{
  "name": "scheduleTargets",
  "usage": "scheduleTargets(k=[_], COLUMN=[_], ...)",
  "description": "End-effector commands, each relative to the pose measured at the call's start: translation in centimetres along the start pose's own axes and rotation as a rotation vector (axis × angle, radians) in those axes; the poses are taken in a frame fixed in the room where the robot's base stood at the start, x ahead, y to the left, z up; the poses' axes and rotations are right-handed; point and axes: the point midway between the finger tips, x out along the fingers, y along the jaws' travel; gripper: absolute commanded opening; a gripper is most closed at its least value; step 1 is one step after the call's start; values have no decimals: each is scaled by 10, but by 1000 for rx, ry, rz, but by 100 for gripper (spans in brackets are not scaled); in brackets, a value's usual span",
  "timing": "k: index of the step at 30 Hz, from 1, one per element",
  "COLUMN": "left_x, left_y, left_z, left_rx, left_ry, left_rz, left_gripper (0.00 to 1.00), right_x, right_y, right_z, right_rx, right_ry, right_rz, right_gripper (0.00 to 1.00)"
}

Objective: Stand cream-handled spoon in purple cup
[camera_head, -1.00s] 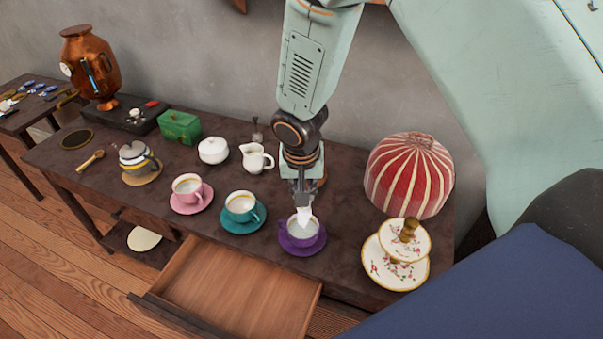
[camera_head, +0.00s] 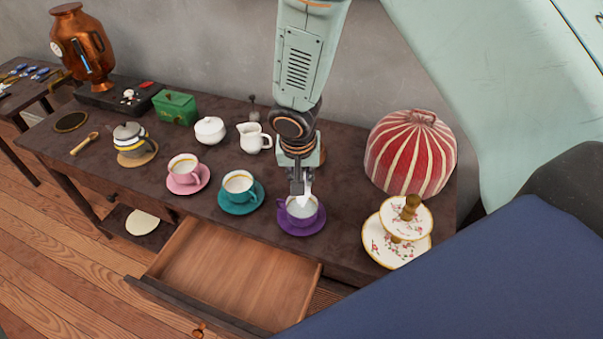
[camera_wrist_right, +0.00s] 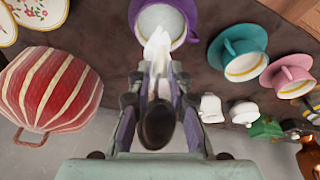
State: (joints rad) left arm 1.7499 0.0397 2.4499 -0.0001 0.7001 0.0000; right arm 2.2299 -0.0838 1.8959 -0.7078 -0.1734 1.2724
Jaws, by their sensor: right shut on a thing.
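The purple cup (camera_head: 301,212) stands upright on its purple saucer (camera_head: 304,233) near the table's front edge. It also shows at the top of the right wrist view (camera_wrist_right: 167,24). My right gripper (camera_head: 301,188) is directly above the cup, pointing down, and shut on the cream-handled spoon (camera_head: 306,194). In the wrist view the spoon's pale part (camera_wrist_right: 157,52) reaches from the jaws over the cup's mouth. A dark rounded part (camera_wrist_right: 157,126) shows between the fingers; I cannot tell if it is the spoon's bowl. Whether the lower end touches the cup is unclear. My left gripper is not in view.
A teal cup (camera_head: 238,186) and a pink cup (camera_head: 183,169) stand left on saucers. A striped red tea cosy (camera_head: 411,155) and a tiered floral stand (camera_head: 397,240) are to the right. An open drawer (camera_head: 235,275) juts out in front. A white jug (camera_head: 253,138) stands behind.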

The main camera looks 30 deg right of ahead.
Motion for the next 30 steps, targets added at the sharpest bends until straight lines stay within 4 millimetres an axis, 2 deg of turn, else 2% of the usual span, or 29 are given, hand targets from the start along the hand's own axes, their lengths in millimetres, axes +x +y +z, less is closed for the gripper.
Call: scheduleTargets(k=[9,30], left_x=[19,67], left_y=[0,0], left_z=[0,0], left_rx=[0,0], left_ry=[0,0], left_rz=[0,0], left_gripper=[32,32], right_x=[24,65], right_y=[-1,-2], right_z=[6,17], right_rx=[-1,0], right_ry=[-1,0], right_rz=[0,0], right_gripper=[0,0])
